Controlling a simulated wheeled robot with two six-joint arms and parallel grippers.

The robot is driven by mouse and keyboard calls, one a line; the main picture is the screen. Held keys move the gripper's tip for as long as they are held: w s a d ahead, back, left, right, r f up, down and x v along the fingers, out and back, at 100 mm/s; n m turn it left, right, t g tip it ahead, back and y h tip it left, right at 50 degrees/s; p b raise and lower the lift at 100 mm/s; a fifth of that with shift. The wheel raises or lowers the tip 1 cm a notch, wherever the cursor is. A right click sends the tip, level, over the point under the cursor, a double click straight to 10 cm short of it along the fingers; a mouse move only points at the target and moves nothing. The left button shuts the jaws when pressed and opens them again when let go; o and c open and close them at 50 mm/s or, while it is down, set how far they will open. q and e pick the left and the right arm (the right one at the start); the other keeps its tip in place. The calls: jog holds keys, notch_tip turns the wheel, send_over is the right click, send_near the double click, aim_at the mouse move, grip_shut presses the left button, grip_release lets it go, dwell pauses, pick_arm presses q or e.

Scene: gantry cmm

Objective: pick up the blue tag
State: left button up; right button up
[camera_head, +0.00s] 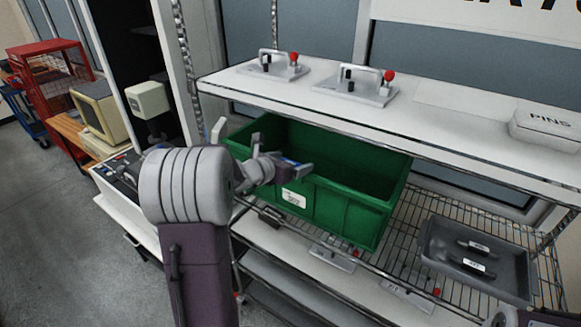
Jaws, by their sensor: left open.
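My left gripper (282,156) is open, over the near side of a green bin (340,206) on the wire shelf.
A white shelf (430,118) above the bin holds two clamp fixtures with red knobs and a box marked PINS (548,124). A dark tray (462,279) with two labelled black parts sits right of the bin. A red cart (52,85) stands far left.

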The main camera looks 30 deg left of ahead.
pick_arm(q)
jog(key=shift+s+d+r, duration=0.2)
jog(key=shift+s, duration=0.05)
jog(key=c, duration=1.4)
jog(key=shift+w, duration=0.1)
notch_tip(320, 180, up, 10)
jog(key=shift+f+p, duration=0.15)
jog(key=shift+p, duration=1)
jog(key=shift+a, duration=0.1)
